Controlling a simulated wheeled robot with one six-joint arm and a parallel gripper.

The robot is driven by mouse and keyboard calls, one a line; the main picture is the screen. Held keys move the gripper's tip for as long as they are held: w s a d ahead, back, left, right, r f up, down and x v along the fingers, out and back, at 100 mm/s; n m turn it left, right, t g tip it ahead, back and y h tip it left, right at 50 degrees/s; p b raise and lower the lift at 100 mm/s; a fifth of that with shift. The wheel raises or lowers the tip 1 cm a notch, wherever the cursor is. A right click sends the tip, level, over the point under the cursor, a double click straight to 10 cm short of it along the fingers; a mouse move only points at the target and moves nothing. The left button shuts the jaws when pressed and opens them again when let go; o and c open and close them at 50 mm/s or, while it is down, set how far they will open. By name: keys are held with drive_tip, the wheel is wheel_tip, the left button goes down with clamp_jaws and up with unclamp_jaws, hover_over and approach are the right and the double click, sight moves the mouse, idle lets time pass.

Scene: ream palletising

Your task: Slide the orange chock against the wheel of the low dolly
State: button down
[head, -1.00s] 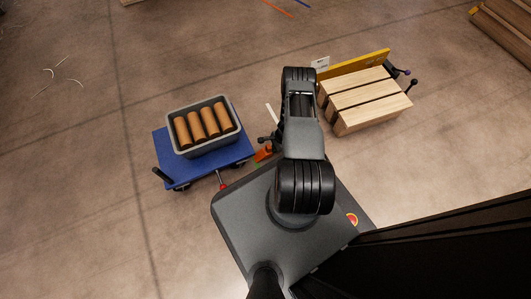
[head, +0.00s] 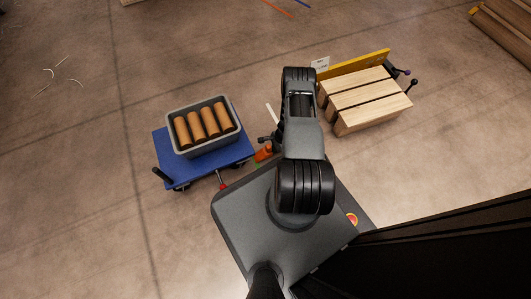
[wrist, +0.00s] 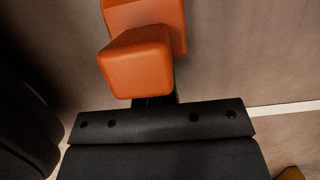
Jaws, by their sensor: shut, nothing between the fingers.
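The orange chock (head: 263,154) lies on the floor just off the right side of the low blue dolly (head: 204,176), partly hidden by my arm. In the wrist view the chock (wrist: 138,62) shows large as a stepped orange block, directly in front of my gripper (wrist: 158,101). The gripper is shut and empty, its tips mostly hidden behind the chock's near end; I cannot tell whether they touch. The dolly's wheel nearest the chock is not clear. A dark wheel (head: 183,187) shows under the dolly's front edge.
A grey crate (head: 173,135) with several brown rolls sits on the dolly. A red-tipped part (head: 222,184) sticks out at its front. Light timber blocks (head: 366,100) lie by a yellow board (head: 356,65) at the right. The floor left of the dolly is clear.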

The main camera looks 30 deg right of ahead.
sight(270, 151)
drive_tip(key=shift+a, duration=0.1)
drive_tip(key=shift+w+a+p, duration=0.2)
drive_tip(key=shift+a+p, duration=0.4)
drive_tip(key=shift+a, duration=0.9)
drive_tip(key=shift+s+d+b, duration=0.2)
drive_tip(key=shift+d+b, duration=0.4)
drive_tip(key=shift+d, duration=0.9)
drive_tip(key=p+v, duration=0.4)
drive_tip(key=v, duration=0.4)
drive_tip(key=shift+d+r+p, duration=0.2)
drive_tip(key=shift+d+p, duration=0.15)
drive_tip(key=shift+r, duration=0.1)
